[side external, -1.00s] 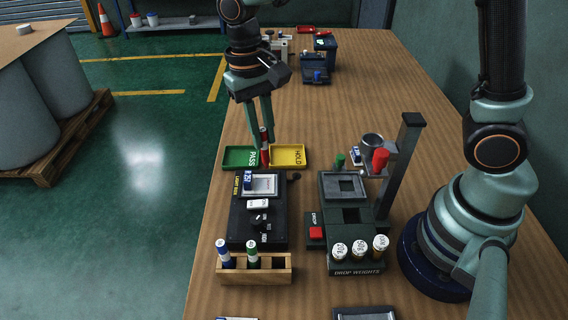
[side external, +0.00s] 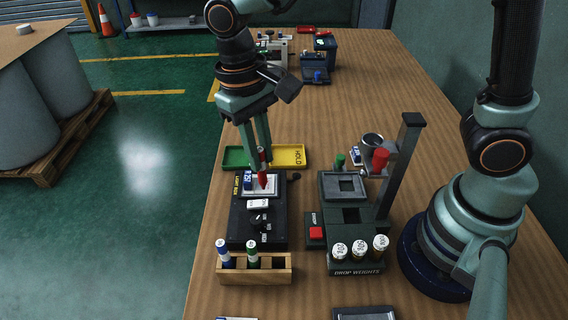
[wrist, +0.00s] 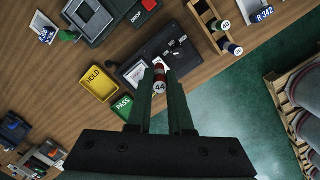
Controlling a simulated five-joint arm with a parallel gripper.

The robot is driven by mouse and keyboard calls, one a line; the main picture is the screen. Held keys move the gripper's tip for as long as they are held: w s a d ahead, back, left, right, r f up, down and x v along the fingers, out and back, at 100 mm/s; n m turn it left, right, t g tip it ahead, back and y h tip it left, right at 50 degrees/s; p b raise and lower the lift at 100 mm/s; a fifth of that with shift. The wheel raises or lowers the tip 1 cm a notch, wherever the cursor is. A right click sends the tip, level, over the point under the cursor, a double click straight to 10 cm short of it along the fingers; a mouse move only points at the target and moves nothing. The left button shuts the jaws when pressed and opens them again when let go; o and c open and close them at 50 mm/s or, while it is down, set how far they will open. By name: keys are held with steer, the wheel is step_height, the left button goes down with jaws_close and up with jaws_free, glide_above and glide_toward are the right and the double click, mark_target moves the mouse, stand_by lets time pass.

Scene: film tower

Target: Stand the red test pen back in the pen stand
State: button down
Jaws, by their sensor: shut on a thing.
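My gripper (side external: 257,158) is shut on the red test pen (side external: 262,181) and holds it roughly upright over the black tester with the pale plate. In the wrist view, the pen (wrist: 160,74) sits between the fingers of my gripper (wrist: 159,88), its white end marked 44 towards the camera. The wooden pen stand (side external: 255,277) is at the near end of the bench, nearer the camera than the gripper. It holds a blue pen (side external: 224,254) at left and a green pen (side external: 252,255) in the middle. Its right slot looks empty. The stand (wrist: 207,17) also shows in the wrist view.
The black tester (side external: 238,222) lies between the gripper and the stand. Green PASS (side external: 233,158) and yellow HOLD (side external: 292,154) trays are behind it. The drop-weight rig (side external: 347,222), with a tall post (side external: 400,165), stands to the right.

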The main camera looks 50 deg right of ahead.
steer(key=s+a+f+n, duration=0.4)
steer(key=s+a+n, duration=0.2)
steer(key=s, duration=0.4)
steer(key=shift+s+h, duration=0.15)
steer(key=shift+h, duration=0.15)
steer(key=shift+s+a, duration=0.15)
steer(key=shift+a, duration=0.05)
stand_by(0.5)
steer(key=shift+f, duration=1.45)
stand_by(0.5)
steer(key=shift+f, duration=0.35)
steer(key=shift+f, duration=0.1)
